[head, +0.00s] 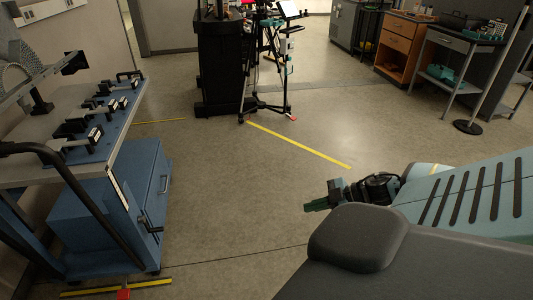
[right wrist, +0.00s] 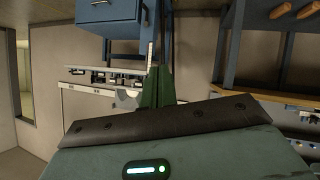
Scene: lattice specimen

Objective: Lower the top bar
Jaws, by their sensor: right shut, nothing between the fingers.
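At the left edge of the head view is a grey fan-shaped lattice piece (head: 22,70) beside the blue workbench (head: 110,195). Several black clamps (head: 82,128) stand on the bench top. My right gripper (head: 318,206) is low at centre right, over open floor and well apart from the bench. Its green fingers (right wrist: 156,86) are shut and empty in the right wrist view. My left gripper is not in view.
A black handrail (head: 75,195) curves along the bench's near side. A black cabinet (head: 220,65) and a tripod stand (head: 268,95) are at the back. An orange drawer unit (head: 398,45) stands at the back right. The middle floor is clear, with yellow tape lines.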

